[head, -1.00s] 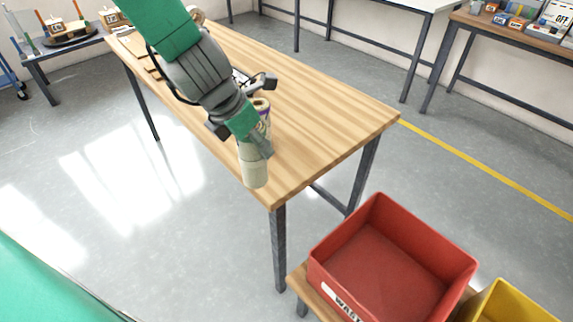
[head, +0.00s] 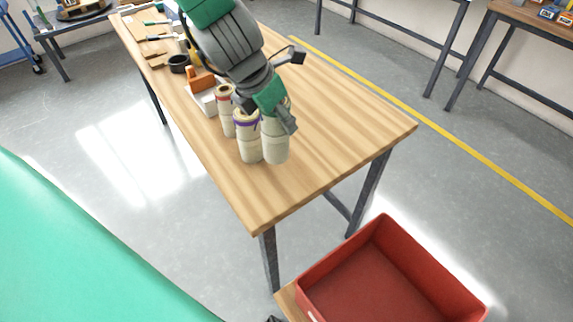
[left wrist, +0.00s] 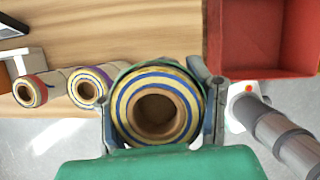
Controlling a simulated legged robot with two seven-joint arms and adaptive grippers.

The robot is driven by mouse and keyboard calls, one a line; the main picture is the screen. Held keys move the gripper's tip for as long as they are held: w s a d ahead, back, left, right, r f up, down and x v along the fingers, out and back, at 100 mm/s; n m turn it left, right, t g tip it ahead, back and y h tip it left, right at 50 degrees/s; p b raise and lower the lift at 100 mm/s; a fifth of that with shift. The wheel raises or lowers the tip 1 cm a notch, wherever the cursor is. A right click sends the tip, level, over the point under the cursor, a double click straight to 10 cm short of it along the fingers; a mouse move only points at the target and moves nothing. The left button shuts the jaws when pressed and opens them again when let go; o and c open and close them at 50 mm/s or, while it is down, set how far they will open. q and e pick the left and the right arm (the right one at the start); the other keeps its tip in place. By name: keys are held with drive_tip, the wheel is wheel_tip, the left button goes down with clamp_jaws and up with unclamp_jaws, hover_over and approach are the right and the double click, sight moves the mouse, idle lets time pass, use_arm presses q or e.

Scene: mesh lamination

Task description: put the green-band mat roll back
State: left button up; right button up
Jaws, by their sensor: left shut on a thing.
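My left gripper (head: 277,120) is shut on the upper part of a cream mat roll (head: 276,152), which is upright at the right of the purple-band roll. Green shows around its rim in the left wrist view (left wrist: 155,105); the fingers cover most of its band. I cannot tell whether its base touches the table. The purple-band roll (head: 249,146) stands close beside it. The red-band roll (head: 226,115) stands behind that one. Both also show at the left in the left wrist view. My right gripper is not in view.
The wooden table (head: 335,140) is clear to the right and in front of the rolls. A white tray (head: 205,104) with an orange thing, a black ring (head: 179,64) and tools lie farther back. A red bin (head: 390,290) stands below the table's near end.

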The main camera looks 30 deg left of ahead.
sight(266, 137)
use_arm(q)
drive_tip(key=f+b, duration=0.1)
drive_tip(key=f, duration=0.1)
drive_tip(key=s+f+b, duration=0.1)
drive_tip(key=f, duration=0.1)
drive_tip(key=shift+f, duration=0.4)
drive_tip(key=shift+w+a+f, duration=0.1)
drive_tip(key=shift+w+f, duration=0.15)
drive_tip(key=shift+f, duration=0.4)
wheel_tip(266, 137, down, 4)
drive_tip(key=shift+r+b, duration=0.25)
drive_tip(key=shift+b, duration=0.3)
drive_tip(key=o, duration=1.4)
drive_tip(key=shift+r, duration=0.15)
drive_tip(key=p+v, duration=0.3)
drive_tip(key=v, duration=0.9)
drive_tip(key=shift+s, duration=0.15)
